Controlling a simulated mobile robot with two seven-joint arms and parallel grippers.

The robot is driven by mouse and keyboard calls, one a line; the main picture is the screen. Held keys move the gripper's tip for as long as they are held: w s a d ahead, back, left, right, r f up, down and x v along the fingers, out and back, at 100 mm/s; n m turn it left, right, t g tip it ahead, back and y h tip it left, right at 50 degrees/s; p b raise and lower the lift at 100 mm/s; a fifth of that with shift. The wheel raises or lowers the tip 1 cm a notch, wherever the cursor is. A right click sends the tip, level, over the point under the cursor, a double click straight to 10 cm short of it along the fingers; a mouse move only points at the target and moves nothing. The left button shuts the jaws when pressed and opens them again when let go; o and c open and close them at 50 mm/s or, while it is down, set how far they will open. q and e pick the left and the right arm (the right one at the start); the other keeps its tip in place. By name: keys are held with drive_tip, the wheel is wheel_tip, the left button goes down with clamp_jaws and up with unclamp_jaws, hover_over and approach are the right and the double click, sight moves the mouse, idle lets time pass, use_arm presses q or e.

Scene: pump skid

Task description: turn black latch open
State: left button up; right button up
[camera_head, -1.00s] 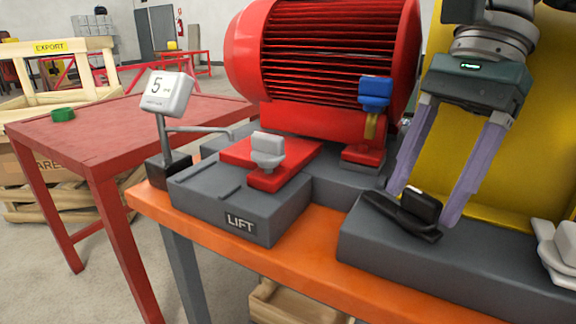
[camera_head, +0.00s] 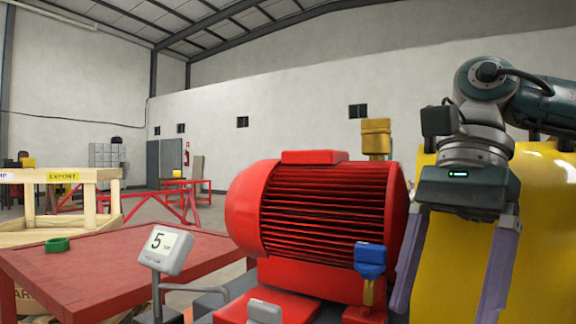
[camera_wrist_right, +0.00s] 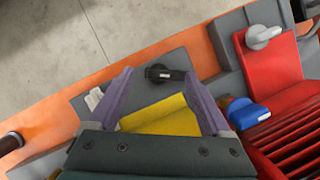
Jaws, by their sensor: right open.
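The black latch (camera_wrist_right: 164,73) shows in the wrist view on the grey base near the orange edge, its arm pointing right. It is below the bottom edge of the head view. My right gripper (camera_wrist_right: 155,76) is open, with its two purple fingers on either side of the latch. The right fingertip overlaps the latch's arm; I cannot tell whether they touch. In the head view the right gripper (camera_head: 452,285) hangs at the right, its fingertips cut off. My left gripper is in neither view.
A red finned motor (camera_head: 318,215), a blue-handled valve (camera_head: 370,260) and a yellow housing (camera_head: 540,200) stand close by. A grey knob (camera_wrist_right: 262,37) sits on a red plate. A display reading 5 (camera_head: 165,249) and a red table (camera_head: 110,270) are at left.

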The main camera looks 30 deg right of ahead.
use_arm(q)
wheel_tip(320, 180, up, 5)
drive_tip(key=p, duration=0.4)
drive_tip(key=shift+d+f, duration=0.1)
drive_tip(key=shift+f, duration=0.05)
use_arm(e)
wheel_tip(320, 180, up, 14)
drive_tip(key=shift+f, duration=0.25)
